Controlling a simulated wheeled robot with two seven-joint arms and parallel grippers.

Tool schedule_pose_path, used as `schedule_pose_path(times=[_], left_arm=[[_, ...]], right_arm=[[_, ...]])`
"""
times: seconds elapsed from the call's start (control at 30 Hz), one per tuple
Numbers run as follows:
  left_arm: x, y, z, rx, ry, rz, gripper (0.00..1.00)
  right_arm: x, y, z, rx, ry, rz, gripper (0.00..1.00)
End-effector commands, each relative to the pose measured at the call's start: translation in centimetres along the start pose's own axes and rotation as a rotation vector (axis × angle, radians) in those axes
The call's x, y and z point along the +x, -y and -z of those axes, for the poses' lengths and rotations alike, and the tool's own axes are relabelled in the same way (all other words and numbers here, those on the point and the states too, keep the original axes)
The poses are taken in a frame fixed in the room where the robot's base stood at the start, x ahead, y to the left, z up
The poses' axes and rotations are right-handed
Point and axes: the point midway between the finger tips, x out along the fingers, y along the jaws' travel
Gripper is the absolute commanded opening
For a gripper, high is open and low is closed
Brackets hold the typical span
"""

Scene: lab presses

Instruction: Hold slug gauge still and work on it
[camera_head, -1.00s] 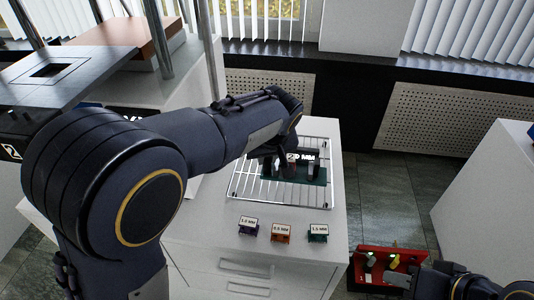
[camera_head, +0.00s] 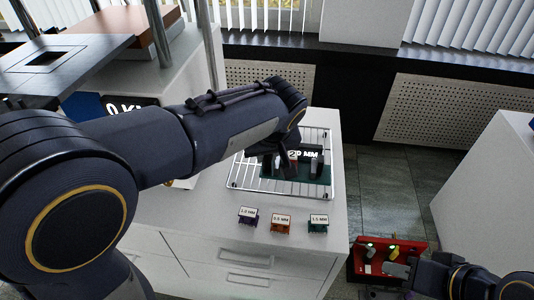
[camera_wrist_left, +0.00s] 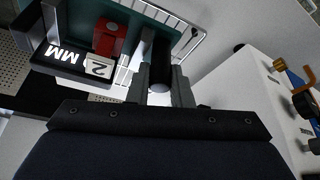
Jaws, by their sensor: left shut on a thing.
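The slug gauge (camera_head: 318,174) has a green base and a black display reading about 2.0 MM. It sits on a wire rack on the white cabinet. In the left wrist view its teal base (camera_wrist_left: 184,32), a red block (camera_wrist_left: 108,38) and the display (camera_wrist_left: 68,58) show. My left gripper (camera_wrist_left: 161,88) is shut on a dark cylindrical part (camera_wrist_left: 161,66) of the gauge; its fingers are mostly hidden by my arm in the head view. My right gripper (camera_head: 402,270) is low at the right, beside a red box; its jaw opening is unclear.
Three small labelled blocks stand at the cabinet front: purple 1.0 MM (camera_head: 248,216), orange (camera_head: 281,224) and green 1.5 MM (camera_head: 318,224). The red box (camera_head: 420,246) holds small green and yellow parts. The wire rack (camera_head: 240,180) surrounds the gauge. A press stands left.

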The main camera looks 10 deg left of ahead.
Motion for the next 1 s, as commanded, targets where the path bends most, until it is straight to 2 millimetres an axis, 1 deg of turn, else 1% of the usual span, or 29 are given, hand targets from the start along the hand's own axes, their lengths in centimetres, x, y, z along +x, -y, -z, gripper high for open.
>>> schedule_pose_path(times=[1.0], left_arm=[[5.3, -1.1, 2.5, -0.001, -0.002, -0.003, 0.0]], right_arm=[[1.6, -0.7, -0.8, 0.0, 0.0, 0.0, 0.36]])
